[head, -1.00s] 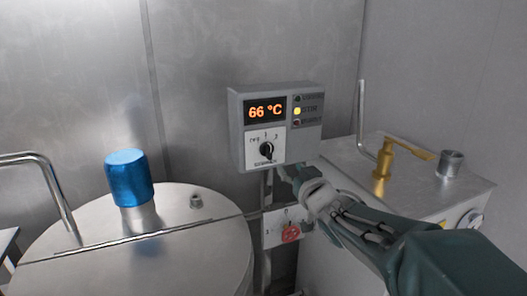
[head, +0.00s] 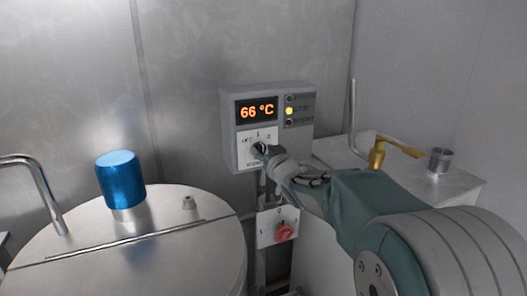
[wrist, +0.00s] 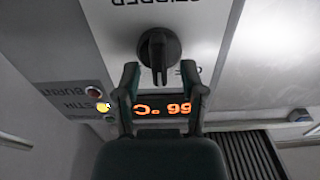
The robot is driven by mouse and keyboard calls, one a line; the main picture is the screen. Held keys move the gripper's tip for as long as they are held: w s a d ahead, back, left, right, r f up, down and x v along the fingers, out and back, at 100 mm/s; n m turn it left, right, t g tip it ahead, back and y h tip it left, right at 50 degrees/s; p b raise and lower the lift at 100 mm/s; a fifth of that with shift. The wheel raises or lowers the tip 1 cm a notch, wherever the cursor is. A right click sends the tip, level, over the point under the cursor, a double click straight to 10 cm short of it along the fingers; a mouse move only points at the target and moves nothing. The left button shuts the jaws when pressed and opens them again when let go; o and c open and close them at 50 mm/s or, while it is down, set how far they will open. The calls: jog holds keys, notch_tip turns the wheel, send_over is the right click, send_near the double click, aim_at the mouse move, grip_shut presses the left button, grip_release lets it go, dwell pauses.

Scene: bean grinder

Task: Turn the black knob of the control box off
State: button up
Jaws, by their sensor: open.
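The grey control box (head: 303,130) hangs on the metal wall, with a lit orange display (head: 257,110) reading 66 °C and a yellow lamp lit beside it. In the head view my gripper (head: 262,150) is at the dial plate and mostly covers the black knob. In the wrist view, turned upside down, the black knob (wrist: 158,50) shows on the white plate with its grip bar pointing down the picture. My gripper (wrist: 162,78) is open, its two fingers on either side of the bar's lower end. I cannot tell whether either finger touches it.
A red rotary switch (head: 284,232) on a white plate sits below the box. A steel drum with a blue cap (head: 120,180) stands left. A machine with a brass lever (head: 378,152) stands right, close to my arm.

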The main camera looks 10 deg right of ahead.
grip_shut()
jog(key=shift+n, duration=0.3)
jog(key=n, duration=0.4)
jog(key=shift+a, duration=0.25)
jog(key=shift+s+a+f+n, duration=0.1)
jog(key=shift+f+n, duration=0.05)
jog(key=shift+n, duration=2.05)
grip_release()
jog(key=shift+a, duration=0.1)
